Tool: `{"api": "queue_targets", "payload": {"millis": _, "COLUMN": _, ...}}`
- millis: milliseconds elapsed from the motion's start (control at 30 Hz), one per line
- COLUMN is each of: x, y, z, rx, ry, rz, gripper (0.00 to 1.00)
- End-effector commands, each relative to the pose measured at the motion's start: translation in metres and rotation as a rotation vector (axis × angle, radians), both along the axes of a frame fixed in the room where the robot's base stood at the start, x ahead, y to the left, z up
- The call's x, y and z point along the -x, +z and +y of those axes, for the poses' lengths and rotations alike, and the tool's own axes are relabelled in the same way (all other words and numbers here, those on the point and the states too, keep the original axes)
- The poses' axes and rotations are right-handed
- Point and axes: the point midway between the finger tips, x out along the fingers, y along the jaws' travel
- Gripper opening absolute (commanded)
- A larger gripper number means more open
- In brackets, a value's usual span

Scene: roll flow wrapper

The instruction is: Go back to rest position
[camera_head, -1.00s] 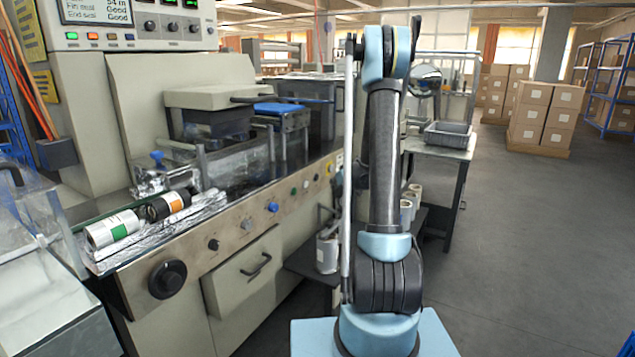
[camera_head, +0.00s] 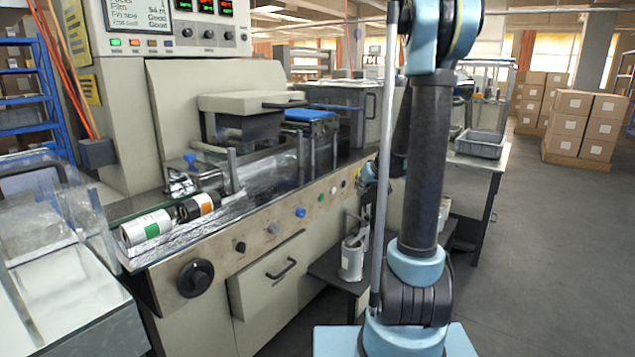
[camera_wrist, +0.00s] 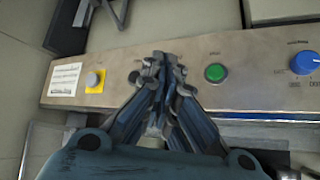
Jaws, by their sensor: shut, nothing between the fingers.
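My gripper (camera_wrist: 160,66) shows in the wrist view with its fingers together and nothing between them. It points at the steel front panel (camera_wrist: 130,75) of the wrapping machine, with a green button (camera_wrist: 215,73), a blue knob (camera_wrist: 304,63) and a grey button on a yellow plate (camera_wrist: 95,80) around it in the picture. I cannot tell the gap to the panel.
Two rolls, one with a green label (camera_head: 146,228) and one with an orange label (camera_head: 199,206), lie on the machine's left end. A grey tray (camera_head: 480,143) sits on a side table.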

Motion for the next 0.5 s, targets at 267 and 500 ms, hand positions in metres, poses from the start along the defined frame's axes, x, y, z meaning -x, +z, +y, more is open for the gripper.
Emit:
{"api": "queue_targets", "payload": {"millis": 267, "x": 0.075, "y": 0.018, "z": 0.008, "rx": 0.014, "ry": -0.029, "rz": 0.103, "gripper": 0.00}}
{"api": "queue_targets", "payload": {"millis": 500, "x": 0.141, "y": 0.023, "z": 0.011, "rx": 0.033, "ry": -0.064, "rz": 0.189, "gripper": 0.00}}
